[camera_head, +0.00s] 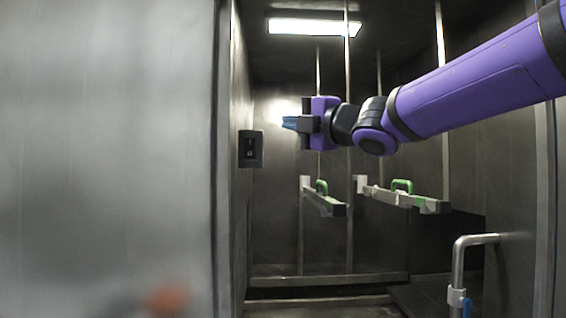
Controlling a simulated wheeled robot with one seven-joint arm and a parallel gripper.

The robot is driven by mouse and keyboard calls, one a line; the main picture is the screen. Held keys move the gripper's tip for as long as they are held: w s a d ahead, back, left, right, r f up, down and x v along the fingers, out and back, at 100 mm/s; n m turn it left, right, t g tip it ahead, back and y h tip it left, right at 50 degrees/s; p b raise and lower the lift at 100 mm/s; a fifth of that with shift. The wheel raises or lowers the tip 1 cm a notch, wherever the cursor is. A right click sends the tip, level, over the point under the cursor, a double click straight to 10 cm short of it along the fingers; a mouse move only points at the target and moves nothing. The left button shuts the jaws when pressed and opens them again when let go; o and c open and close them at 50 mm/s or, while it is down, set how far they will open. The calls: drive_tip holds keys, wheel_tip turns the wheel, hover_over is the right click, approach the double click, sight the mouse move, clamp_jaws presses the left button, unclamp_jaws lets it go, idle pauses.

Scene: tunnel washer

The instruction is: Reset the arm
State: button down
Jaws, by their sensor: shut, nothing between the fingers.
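My purple arm (470,95) reaches in from the upper right, across the opening of the metal washer chamber. My gripper (290,123) is at its end, pointing left, with bluish fingers that look closed together and hold nothing. It hangs in the air in front of the chamber's back wall. In the picture it is to the right of and slightly above a dark switch box (250,149); the two appear apart.
Two rails with green handles, a left one (325,200) and a right one (405,196), show below my arm. Vertical rods (349,220) stand inside. A bent metal pipe (460,262) with a blue valve is at lower right. A large metal panel (110,150) fills the left.

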drive_tip(key=s+d+f+m+h, duration=0.4)
drive_tip(key=d+f+m+h, duration=0.3)
drive_tip(key=d+m, duration=0.25)
drive_tip(key=s+d+f+m+h, duration=0.5)
drive_tip(key=d+f+m+h, duration=0.15)
drive_tip(key=d+m, duration=0.3)
drive_tip(key=s+d+f+m+g, duration=0.2)
drive_tip(key=s+f+m+g, duration=0.2)
drive_tip(key=s+f, duration=0.4)
drive_tip(key=s+d+f+m+g, duration=0.1)
drive_tip(key=s+f+m+g, duration=0.3)
drive_tip(key=s+f, duration=0.4)
drive_tip(key=shift+s+d+f+m+g, duration=0.15)
drive_tip(key=shift+s+d+m+g, duration=0.25)
drive_tip(key=shift+s+m, duration=0.5)
